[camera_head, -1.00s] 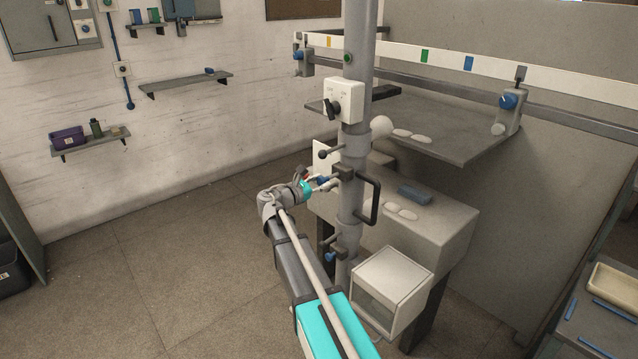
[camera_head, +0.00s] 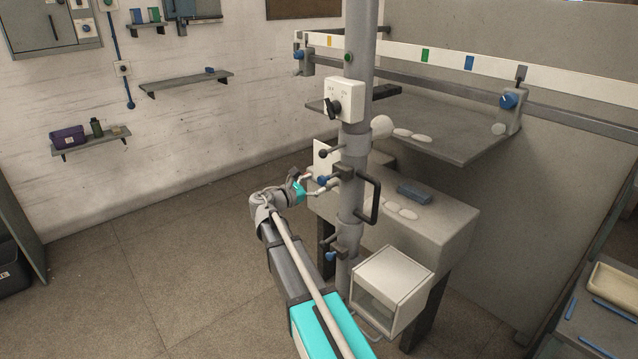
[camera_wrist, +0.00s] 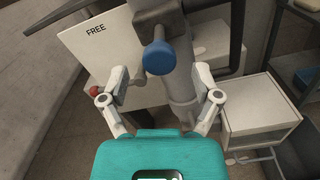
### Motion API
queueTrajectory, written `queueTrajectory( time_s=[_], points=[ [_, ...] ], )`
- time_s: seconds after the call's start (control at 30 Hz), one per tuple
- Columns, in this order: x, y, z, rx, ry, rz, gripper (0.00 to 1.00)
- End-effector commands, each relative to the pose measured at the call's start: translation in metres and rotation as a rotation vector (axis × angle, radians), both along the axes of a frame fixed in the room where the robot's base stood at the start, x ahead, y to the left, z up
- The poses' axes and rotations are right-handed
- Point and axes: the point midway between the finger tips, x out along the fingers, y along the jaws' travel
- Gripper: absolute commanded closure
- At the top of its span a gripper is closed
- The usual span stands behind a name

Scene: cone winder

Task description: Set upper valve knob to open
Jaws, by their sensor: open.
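The upper valve knob (camera_head: 323,180) is blue and sits on a dark stem on the left side of the grey column. In the wrist view the blue knob (camera_wrist: 159,58) is seen near end-on, in front of the column. I cannot read its setting. A lower blue knob (camera_head: 331,257) sits further down the column. My gripper (camera_head: 312,183) is open, just left of the upper knob. In the wrist view its fingers (camera_wrist: 160,72) are spread to the left and right of the knob, with clear gaps and nothing held.
A white plate marked FREE (camera_wrist: 100,45) stands behind the left finger, with a small red ball (camera_wrist: 94,90) near it. A black handle (camera_head: 374,200) juts right from the column (camera_head: 350,205). A white box (camera_head: 392,285) stands low right. The floor at left is clear.

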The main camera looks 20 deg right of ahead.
Motion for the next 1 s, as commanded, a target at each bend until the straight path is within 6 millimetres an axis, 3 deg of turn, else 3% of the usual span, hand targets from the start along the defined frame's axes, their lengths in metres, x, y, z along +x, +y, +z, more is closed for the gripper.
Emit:
queueTrajectory(
  time_s=[0.5, 0.73, 1.0],
  points=[
    [-0.026, 0.073, 0.0, 0.001, 0.0, 0.001, 0.19],
    [-0.031, 0.088, 0.0, 0.001, 0.0, -0.001, 0.19],
    [-0.031, 0.09, 0.0, 0.001, 0.0, -0.002, 0.19]
  ],
)
